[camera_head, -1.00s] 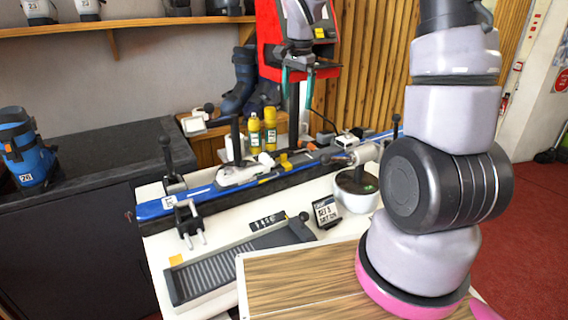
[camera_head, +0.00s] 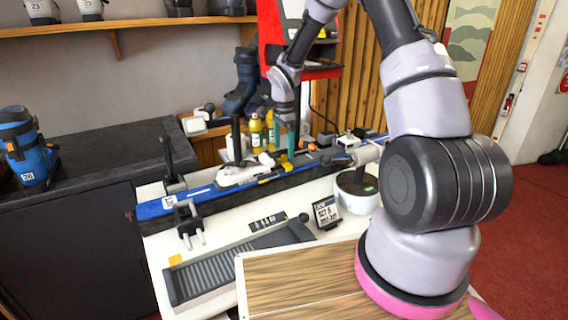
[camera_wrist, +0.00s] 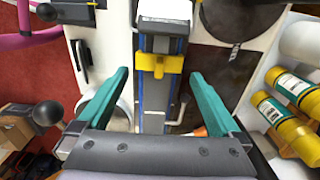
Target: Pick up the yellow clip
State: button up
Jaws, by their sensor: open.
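The yellow clip (camera_wrist: 163,64) sits across the blue and dark ski (camera_wrist: 153,103) in the wrist view, a little above the picture's middle. My gripper (camera_wrist: 158,76) is open, with one teal finger on each side of the ski. The clip lies between the fingertips in the picture. No contact with the fingers shows, and the remaining height is hard to judge.
Yellow bottles (camera_wrist: 294,87) stand to the right in the wrist view, also behind the ski in the head view (camera_head: 256,133). A white bowl (camera_head: 356,203) and small sign (camera_head: 326,213) stand in front. A vise (camera_head: 188,223) is at the left.

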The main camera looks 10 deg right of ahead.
aim_at(284, 156)
notch_tip(284, 156, down, 4)
jog(key=shift+f, duration=0.15)
jog(key=c, duration=1)
jog(key=shift+r, duration=8)
